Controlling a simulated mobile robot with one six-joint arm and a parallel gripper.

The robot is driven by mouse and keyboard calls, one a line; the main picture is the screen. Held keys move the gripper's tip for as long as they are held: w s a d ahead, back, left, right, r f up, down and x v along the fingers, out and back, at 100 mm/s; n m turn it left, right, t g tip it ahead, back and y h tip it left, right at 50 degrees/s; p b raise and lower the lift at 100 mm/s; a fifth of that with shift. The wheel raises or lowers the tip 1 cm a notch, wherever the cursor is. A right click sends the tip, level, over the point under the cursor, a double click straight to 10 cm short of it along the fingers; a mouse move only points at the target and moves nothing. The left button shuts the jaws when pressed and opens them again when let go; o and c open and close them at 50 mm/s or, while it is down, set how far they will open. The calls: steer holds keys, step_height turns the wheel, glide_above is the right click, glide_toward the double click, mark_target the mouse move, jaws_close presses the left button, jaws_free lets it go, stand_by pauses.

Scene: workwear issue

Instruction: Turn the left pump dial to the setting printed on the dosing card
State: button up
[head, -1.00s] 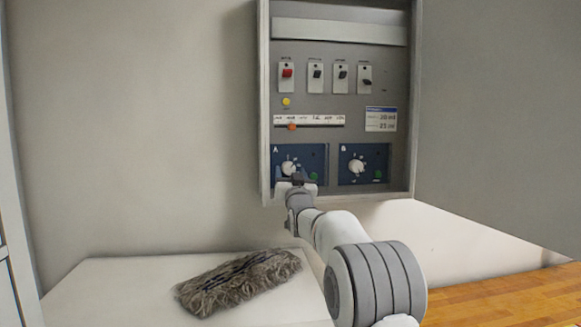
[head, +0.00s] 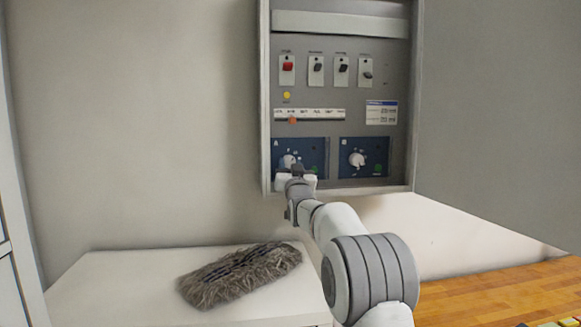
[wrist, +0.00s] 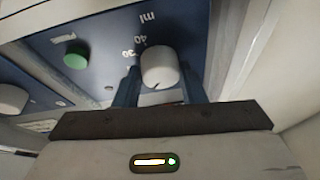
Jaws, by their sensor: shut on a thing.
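The left pump panel, marked A (head: 313,150), is blue with a white dial (head: 288,160) and a green button. My gripper (head: 292,174) is at this dial from below and partly hides it. In the wrist view, my gripper (wrist: 163,88) has its two blue fingers shut on the white dial knob (wrist: 161,66), one on each side. The markings 30, 40 and ml show upside down beside the knob; its pointer setting is not clear. The dosing card (head: 381,113), white with a blue header, is on the cabinet's right; its lines are too small to read surely.
The right pump panel B has its own white dial (head: 357,159). Above are several switches (head: 316,70), a yellow lamp (head: 287,96) and a slider strip with a red marker (head: 292,120). A grey mop head (head: 240,275) lies on the white surface below.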

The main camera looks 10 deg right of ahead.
steer(key=shift+f+m+b, duration=0.1)
steer(key=shift+m+b, duration=0.3)
steer(key=shift+b, duration=0.15)
steer(key=shift+a+m+h+b, duration=0.1)
steer(key=shift+m+h+b, duration=0.55)
steer(key=shift+m, duration=0.25)
steer(key=shift+m+h+b, duration=0.55)
steer(key=shift+m, duration=0.55)
steer(key=m+h, duration=0.1)
steer(key=m, duration=0.1)
steer(key=m+g+h, duration=0.1)
steer(key=m, duration=0.1)
steer(key=shift+a+r, duration=0.15)
steer(key=shift+r, duration=0.05)
steer(key=shift+m+g+h+p, duration=0.3)
steer(key=shift+m+h+p, duration=0.15)
steer(key=shift+m, duration=0.65)
steer(key=o, duration=1)
